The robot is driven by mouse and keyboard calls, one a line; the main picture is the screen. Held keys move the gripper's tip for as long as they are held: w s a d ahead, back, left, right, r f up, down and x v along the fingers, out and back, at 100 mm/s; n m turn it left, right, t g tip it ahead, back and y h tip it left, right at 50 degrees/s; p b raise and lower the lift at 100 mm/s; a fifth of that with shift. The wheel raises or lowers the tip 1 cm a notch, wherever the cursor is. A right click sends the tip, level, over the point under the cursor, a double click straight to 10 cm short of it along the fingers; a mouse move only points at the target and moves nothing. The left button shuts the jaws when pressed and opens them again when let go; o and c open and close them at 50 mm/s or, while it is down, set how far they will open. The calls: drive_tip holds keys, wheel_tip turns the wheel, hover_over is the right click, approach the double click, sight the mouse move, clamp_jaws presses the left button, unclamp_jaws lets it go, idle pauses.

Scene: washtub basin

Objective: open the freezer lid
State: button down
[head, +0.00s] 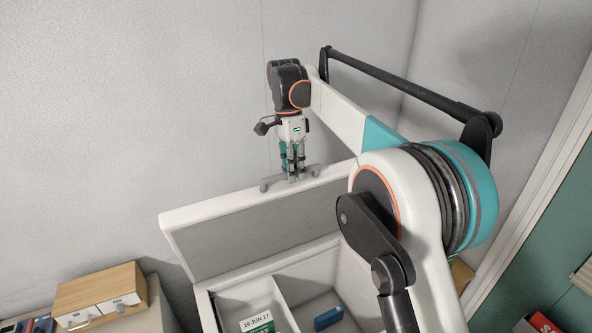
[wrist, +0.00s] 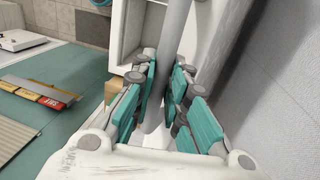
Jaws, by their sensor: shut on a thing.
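The freezer lid (head: 265,237) is raised and tilted up from the freezer (head: 204,296), its grey inner panel facing me. A grey bar handle (head: 311,172) sits at the lid's upper edge. My gripper (head: 292,172) points down and is shut on the handle. In the wrist view the handle (wrist: 203,40) runs between the teal finger pads of my gripper (wrist: 168,85). The right part of the lid and freezer is hidden behind my arm.
Inside the freezer are a white packet (head: 257,320) with a printed date and a blue item (head: 328,317), with a divider between them. A wooden drawer unit (head: 100,291) stands at the left. A grey wall (head: 150,100) rises behind the lid.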

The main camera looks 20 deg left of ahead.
drive_tip(key=shift+s+a+f, duration=0.15)
drive_tip(key=shift+s+a, duration=0.05)
drive_tip(key=shift+a, duration=0.1)
drive_tip(key=c, duration=1.7)
unclamp_jaws()
drive_tip(key=shift+a, duration=0.1)
drive_tip(key=shift+o, duration=0.7)
drive_tip(key=shift+s+a, duration=0.1)
drive_tip(key=shift+a, duration=0.25)
drive_tip(key=shift+d, duration=0.4)
drive_tip(key=shift+w, duration=0.2)
